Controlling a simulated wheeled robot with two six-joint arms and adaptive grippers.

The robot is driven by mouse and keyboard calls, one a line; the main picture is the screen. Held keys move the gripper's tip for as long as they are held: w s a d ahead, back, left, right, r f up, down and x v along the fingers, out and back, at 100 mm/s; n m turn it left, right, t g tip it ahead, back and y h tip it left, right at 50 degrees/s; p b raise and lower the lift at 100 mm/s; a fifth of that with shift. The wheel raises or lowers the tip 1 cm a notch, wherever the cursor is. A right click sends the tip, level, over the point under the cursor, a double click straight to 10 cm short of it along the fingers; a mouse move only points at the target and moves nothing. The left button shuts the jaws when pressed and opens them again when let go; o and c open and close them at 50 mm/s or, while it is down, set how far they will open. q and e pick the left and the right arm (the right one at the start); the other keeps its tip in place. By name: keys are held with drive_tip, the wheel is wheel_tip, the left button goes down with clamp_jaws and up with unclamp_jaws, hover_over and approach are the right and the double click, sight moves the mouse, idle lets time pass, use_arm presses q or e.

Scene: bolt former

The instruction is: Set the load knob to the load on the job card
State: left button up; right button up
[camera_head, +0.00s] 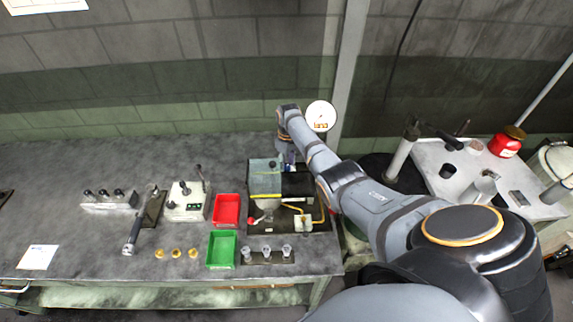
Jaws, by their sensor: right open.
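My right arm reaches in from the right, and my right gripper (289,157) is over the back of the bolt former (266,181), pointing down. It is small and partly hidden by the machine and my wrist; it is open, and I see nothing held. A control box (186,204) with a dark knob, a lever and a small green display stands left of the red tray. A low panel (108,200) with several black knobs is further left. I cannot tell which knob is the load knob. A white card (38,257) lies at the bench's front left; its print is unreadable. My left gripper is not in view.
A red tray (227,210) and a green tray (221,249) sit left of the machine. A hammer-like tool (132,237), several brass pieces (176,253) and a rack of small cups (267,256) lie nearby. A round white gauge (320,115) stands behind my arm.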

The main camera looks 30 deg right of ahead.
sight(287, 166)
wheel_tip(287, 166, up, 12)
drive_tip(key=shift+d+f, duration=0.2)
